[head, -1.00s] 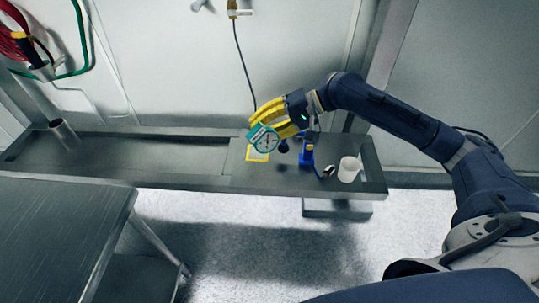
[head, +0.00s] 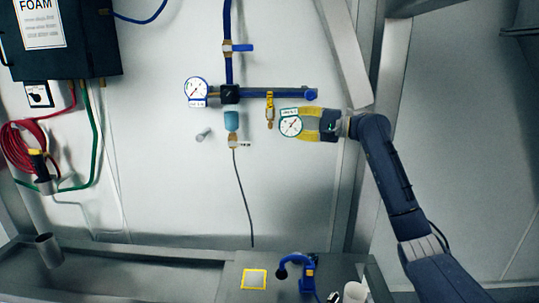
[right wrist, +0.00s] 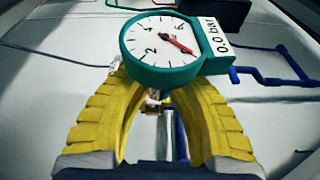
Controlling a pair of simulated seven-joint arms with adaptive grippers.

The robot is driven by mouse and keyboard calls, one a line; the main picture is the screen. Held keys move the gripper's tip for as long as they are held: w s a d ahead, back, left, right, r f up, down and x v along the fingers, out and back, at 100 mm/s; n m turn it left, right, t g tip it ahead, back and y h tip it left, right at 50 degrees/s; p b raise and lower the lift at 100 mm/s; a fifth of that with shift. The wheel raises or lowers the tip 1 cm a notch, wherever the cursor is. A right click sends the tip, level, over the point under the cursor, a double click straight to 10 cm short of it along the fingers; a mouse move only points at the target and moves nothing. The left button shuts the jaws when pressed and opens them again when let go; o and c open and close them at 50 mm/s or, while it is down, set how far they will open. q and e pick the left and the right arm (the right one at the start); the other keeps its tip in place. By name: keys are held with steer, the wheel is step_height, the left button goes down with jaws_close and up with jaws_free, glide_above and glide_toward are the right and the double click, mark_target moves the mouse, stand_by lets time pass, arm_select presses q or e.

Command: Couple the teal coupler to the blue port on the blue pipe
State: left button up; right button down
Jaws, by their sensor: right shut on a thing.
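The teal gauge (head: 291,126), which appears to be the teal coupler, has a round white dial and a label; in the right wrist view (right wrist: 160,42) the label reads 0.0 bar. My right gripper (head: 305,124) is shut on it with yellow fingers. The fingers also show in the right wrist view (right wrist: 154,92), around the gauge's stem below the dial. The blue pipe (head: 285,95) runs across the wall just above the held gauge, apart from it. A brass fitting (head: 269,108) hangs from the pipe, left of the gauge. I cannot tell which part is the blue port.
Another gauge (head: 196,90) sits at the pipe's left end. A light-blue cylinder (head: 231,120) hangs below the black junction (head: 230,94), with a cable under it. The bench below carries a yellow-framed square (head: 254,279), a blue stand (head: 307,277) and a white cup (head: 355,292).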

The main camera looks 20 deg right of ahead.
steer(key=w+d+r+m+t, duration=0.1)
steer(key=d+r+m+t, duration=0.3)
steer(key=d, duration=0.6)
steer(key=w+d+r+n+g, duration=0.1)
steer(key=w+d+n, duration=0.1)
steer(key=w, duration=0.4)
steer(key=shift+w+d+r+h, duration=0.2)
steer(key=shift+w+d+h, duration=0.1)
steer(key=shift+d, duration=0.2)
steer(key=shift+w+d, duration=0.1)
steer(key=shift+w, duration=0.15)
stand_by(0.9)
steer(key=c, duration=1.1)
jaws_free()
